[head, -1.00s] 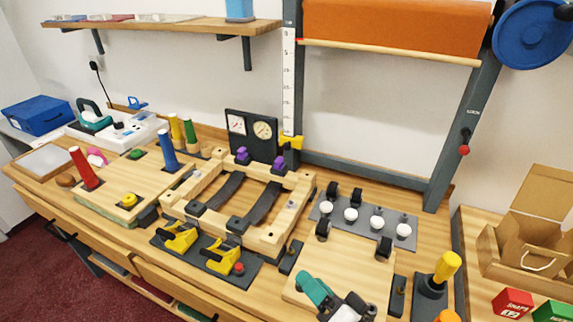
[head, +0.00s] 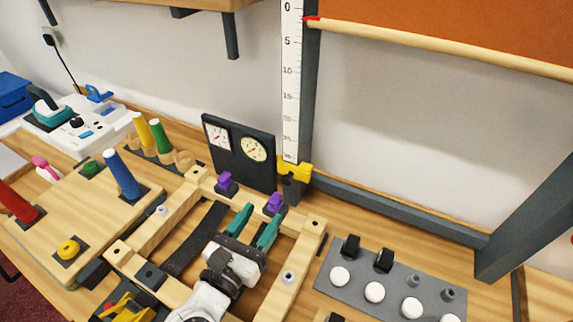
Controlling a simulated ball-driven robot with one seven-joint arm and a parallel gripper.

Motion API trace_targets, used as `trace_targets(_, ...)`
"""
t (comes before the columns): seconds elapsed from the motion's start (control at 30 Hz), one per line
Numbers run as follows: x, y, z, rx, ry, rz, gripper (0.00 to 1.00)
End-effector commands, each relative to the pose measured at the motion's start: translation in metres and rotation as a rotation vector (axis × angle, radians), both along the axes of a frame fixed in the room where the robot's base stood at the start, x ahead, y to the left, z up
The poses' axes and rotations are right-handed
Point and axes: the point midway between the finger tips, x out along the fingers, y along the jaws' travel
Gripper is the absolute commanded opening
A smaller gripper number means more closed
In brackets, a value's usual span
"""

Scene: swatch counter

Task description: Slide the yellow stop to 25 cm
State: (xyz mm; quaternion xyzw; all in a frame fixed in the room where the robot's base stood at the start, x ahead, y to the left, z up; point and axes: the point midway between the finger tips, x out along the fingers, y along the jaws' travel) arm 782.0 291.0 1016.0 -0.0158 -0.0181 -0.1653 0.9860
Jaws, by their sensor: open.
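The yellow stop (head: 296,171) sits at the bottom end of the white vertical ruler (head: 291,85), on the dark upright post. The ruler counts downward from 0 at its top; 5, 10 and 15 can be read, but the lower numbers are too small to read surely. The stop is below the lowest visible marks. My gripper (head: 254,226) has teal fingers, spread apart and empty. It is over the wooden frame, lower left of the stop in the picture and apart from it.
A dark gauge panel (head: 238,150) stands left of the stop. An orange cloth roll with a wooden bar (head: 440,46) hangs right of the ruler. A grey plate (head: 392,285) with white knobs lies at right.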

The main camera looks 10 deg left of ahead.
Motion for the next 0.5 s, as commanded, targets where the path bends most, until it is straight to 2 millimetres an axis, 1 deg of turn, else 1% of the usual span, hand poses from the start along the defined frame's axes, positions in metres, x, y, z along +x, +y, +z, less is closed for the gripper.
trace_targets(0.07,-0.004,0.004,-0.005,0.027,0.022,-0.009,0.53)
trace_targets(0.17,-0.001,0.003,-0.006,0.040,0.032,-0.017,0.53)
trace_targets(0.27,0.009,-0.002,-0.006,0.040,0.033,-0.020,0.53)
trace_targets(0.5,0.050,-0.017,-0.005,0.039,0.034,-0.019,0.53)
